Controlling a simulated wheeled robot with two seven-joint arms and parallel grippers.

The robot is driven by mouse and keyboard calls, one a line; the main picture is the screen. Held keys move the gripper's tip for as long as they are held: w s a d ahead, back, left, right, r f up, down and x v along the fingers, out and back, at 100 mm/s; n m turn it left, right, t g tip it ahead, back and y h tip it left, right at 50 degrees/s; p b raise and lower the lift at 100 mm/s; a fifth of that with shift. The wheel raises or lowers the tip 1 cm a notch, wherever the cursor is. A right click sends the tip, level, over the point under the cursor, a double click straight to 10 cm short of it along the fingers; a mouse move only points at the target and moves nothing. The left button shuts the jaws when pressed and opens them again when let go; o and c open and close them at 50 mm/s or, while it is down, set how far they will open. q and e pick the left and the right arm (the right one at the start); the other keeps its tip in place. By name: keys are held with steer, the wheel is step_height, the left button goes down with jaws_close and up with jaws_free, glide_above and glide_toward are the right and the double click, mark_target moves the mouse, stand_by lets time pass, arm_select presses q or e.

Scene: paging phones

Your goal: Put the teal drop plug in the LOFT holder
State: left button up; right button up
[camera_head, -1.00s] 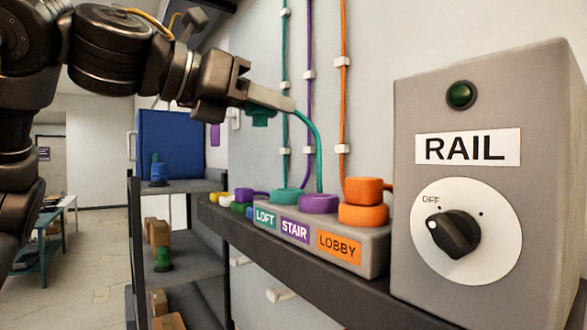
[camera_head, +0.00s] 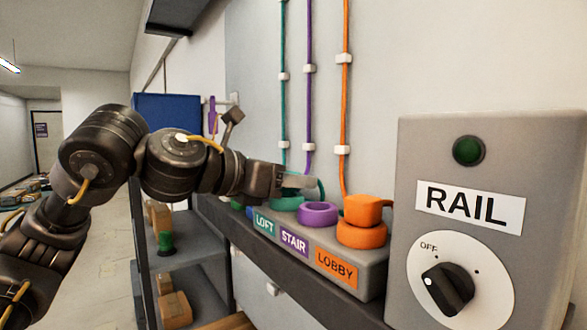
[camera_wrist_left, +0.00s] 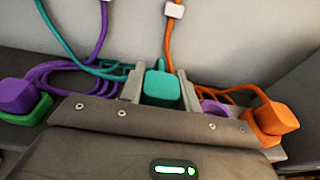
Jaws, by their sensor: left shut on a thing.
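My left gripper (camera_head: 300,182) is shut on the teal drop plug (camera_wrist_left: 162,90). In the left wrist view the plug sits between the two pale fingers. In the head view the gripper hides most of it, and a short piece of teal cord shows beyond the fingertips. The gripper is just above the teal ring of the LOFT holder (camera_head: 287,204), at the left end of the grey block. I cannot tell whether the plug touches the ring. My right gripper is not in view.
The purple STAIR holder (camera_head: 318,213) is empty. An orange plug (camera_head: 363,208) sits on the LOBBY holder (camera_head: 361,233). The grey RAIL box (camera_head: 480,165) stands to the right. In the left wrist view a purple plug (camera_wrist_left: 18,95) rests on a green holder (camera_wrist_left: 28,112).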

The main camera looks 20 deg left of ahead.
arm_select(q)
steer(key=shift+a+f, duration=0.1)
steer(key=shift+f, duration=0.05)
steer(key=o, duration=1)
steer(key=shift+w+d, duration=0.1)
steer(key=shift+d, duration=0.15)
steer(key=shift+a, duration=0.15)
steer(key=shift+s+a+b, duration=0.15)
steer(key=shift+s+b, duration=0.1)
steer(key=shift+b, duration=0.1)
steer(key=shift+r+b+v, duration=0.2)
steer(key=shift+b+v, duration=2.9)
steer(key=shift+v, duration=2.65)
